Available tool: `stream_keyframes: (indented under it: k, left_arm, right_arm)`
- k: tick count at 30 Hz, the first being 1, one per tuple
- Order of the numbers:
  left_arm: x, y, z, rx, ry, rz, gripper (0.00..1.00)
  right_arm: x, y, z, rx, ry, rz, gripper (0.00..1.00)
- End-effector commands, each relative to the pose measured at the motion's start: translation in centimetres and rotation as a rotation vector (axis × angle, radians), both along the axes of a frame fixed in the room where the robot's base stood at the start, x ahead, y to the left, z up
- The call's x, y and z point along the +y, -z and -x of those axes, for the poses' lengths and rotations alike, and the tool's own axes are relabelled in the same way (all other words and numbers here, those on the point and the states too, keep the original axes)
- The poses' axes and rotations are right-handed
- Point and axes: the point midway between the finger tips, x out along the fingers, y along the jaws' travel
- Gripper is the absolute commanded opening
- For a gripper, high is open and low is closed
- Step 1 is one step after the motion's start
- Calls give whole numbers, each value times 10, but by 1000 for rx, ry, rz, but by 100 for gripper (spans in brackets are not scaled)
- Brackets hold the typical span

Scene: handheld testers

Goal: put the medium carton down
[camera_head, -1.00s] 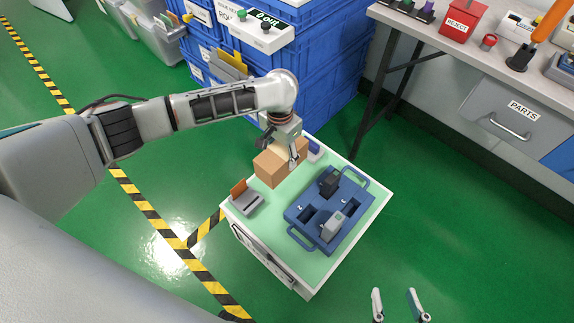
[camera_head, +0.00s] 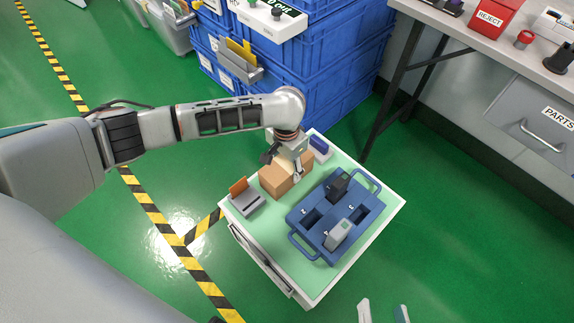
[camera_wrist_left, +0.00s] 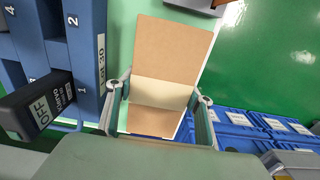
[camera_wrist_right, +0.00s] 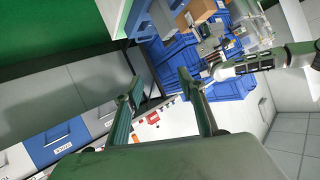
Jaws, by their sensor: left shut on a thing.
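The medium carton (camera_head: 274,182) is a plain brown box at the back left of the green-topped cabinet (camera_head: 278,252). My left gripper (camera_head: 298,172) comes down over it with its fingers shut on its sides. In the left wrist view the carton (camera_wrist_left: 170,50) sits between the two fingertips (camera_wrist_left: 158,96). Its underside is hidden, so I cannot tell whether it touches the top. My right gripper (camera_head: 384,314) shows only its fingertips at the bottom edge, apart and empty; its fingers also stand apart in the right wrist view (camera_wrist_right: 160,88).
A blue tray (camera_head: 308,246) with handles holds a black tester (camera_head: 337,186) and a grey tester (camera_head: 337,235), right of the carton. A grey stand with an orange card (camera_head: 243,201) is close on its left. A blue item in a white holder (camera_head: 319,146) stands behind.

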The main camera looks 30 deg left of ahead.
Motion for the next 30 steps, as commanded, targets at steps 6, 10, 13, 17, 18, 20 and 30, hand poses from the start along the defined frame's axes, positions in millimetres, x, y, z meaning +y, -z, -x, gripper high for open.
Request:
stream_keyframes:
  k: [6, 10, 13, 17, 18, 20, 30]
  left_arm:
    - [0, 2, 0, 1, 0, 0, 68]
    - [0, 2, 0, 1, 0, 0, 68]
    - [0, 2, 1, 1, 0, 0, 68]
    - [0, -3, 0, 0, 0, -1, 68]
    - [0, -12, -1, -5, 0, -1, 68]
    - [0, -24, -3, -10, 0, -1, 68]
    - [0, -99, -5, -17, 0, 1, 68]
  right_arm:
    - [-1, 0, 0, -2, -1, 7, 40]
    - [-1, 0, 0, -1, -1, 7, 40]
    - [-1, 0, 0, -1, -1, 7, 40]
    - [0, 0, 0, 0, 1, 0, 40]
    - [0, -6, -3, -15, -2, 8, 40]
    - [-5, -12, -7, -35, -13, 50, 40]
    - [-41, -1, -3, -28, -63, 268, 40]
